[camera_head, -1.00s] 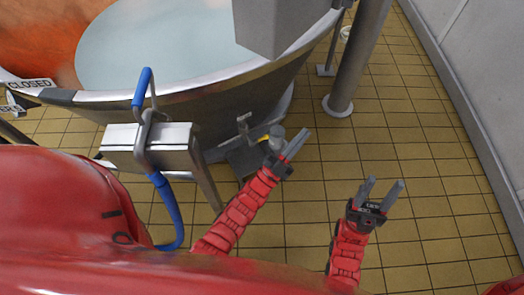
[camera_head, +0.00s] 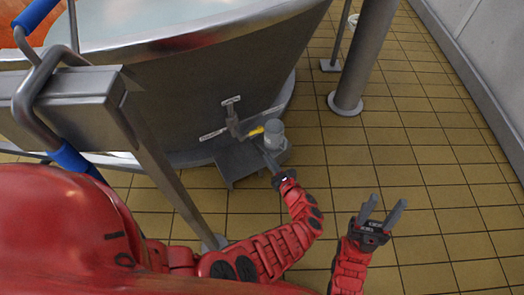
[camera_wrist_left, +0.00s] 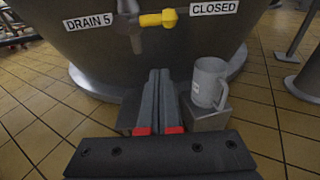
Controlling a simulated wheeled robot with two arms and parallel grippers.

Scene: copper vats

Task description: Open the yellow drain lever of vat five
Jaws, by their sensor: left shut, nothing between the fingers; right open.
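The yellow drain lever (camera_head: 256,131) sits low on the front of the steel vat (camera_head: 190,95). In the left wrist view the lever (camera_wrist_left: 158,18) lies sideways, its knob toward a "CLOSED" label (camera_wrist_left: 214,7), with a "DRAIN 5" label (camera_wrist_left: 88,20) on the other side. My left gripper (camera_head: 264,155) is shut and empty, just below and in front of the lever, apart from it; its fingers (camera_wrist_left: 159,75) point toward the vat below the lever. My right gripper (camera_head: 381,210) is open and empty, over the floor at the right.
A grey mug (camera_head: 274,134) stands on a small metal step (camera_head: 236,160) under the drain, close beside my left fingers. A steel post (camera_head: 362,60) stands to the right. A metal frame with a blue-handled hose (camera_head: 70,100) is at the left.

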